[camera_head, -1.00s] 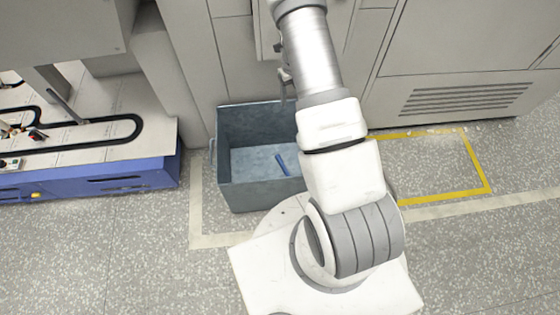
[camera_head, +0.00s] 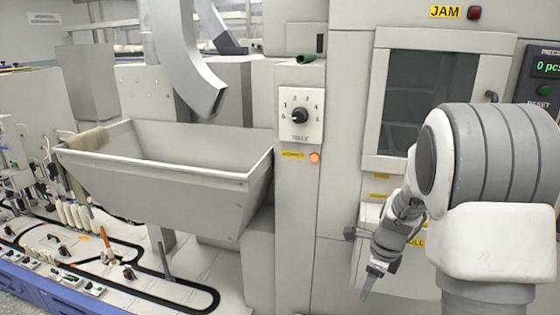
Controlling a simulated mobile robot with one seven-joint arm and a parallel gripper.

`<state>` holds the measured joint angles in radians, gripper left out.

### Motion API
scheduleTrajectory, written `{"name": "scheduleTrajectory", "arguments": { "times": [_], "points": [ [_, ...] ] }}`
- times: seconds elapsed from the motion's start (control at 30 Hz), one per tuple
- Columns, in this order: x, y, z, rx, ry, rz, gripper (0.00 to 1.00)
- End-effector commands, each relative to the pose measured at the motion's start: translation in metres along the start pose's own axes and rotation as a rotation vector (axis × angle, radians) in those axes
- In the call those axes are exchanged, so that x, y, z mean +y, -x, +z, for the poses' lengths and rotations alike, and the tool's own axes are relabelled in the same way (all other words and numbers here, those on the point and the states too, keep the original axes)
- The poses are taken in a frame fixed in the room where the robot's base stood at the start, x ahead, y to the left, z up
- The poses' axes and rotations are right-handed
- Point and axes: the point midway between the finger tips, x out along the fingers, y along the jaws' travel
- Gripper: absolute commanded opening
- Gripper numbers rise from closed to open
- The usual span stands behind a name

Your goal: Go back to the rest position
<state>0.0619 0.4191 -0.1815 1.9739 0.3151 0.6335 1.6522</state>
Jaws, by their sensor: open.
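My arm is folded at the right of the head view, in front of the cream machine. My gripper (camera_head: 370,284) hangs at the lower end of the arm, pointing down and a little left. It is small here and seen from the side. Its jaws are open, and no object shows in it. It is in front of the machine's lower panel, left of my large white and grey arm links. Part of the wrist is hidden behind the arm.
A cream hopper (camera_head: 170,190) stands left, under a curved metal chute (camera_head: 190,65). A panel with a rotary knob (camera_head: 300,116) is in the middle. A dark window (camera_head: 415,95) and a JAM label (camera_head: 445,12) are right. A black-looped track (camera_head: 190,303) lies lower left.

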Motion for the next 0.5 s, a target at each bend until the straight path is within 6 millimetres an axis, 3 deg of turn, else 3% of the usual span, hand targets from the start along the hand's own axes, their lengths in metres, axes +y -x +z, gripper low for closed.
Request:
{"name": "scheduleTrajectory", "arguments": {
  "times": [0.03, 0.1, 0.5],
  "points": [
    [0.006, 0.028, 0.007, -0.015, 0.090, -0.016, 0.61],
    [0.017, 0.056, 0.013, -0.027, 0.229, -0.033, 0.61],
    [0.093, 0.194, 0.024, -0.020, 1.021, -0.162, 0.61]
  ]
}}
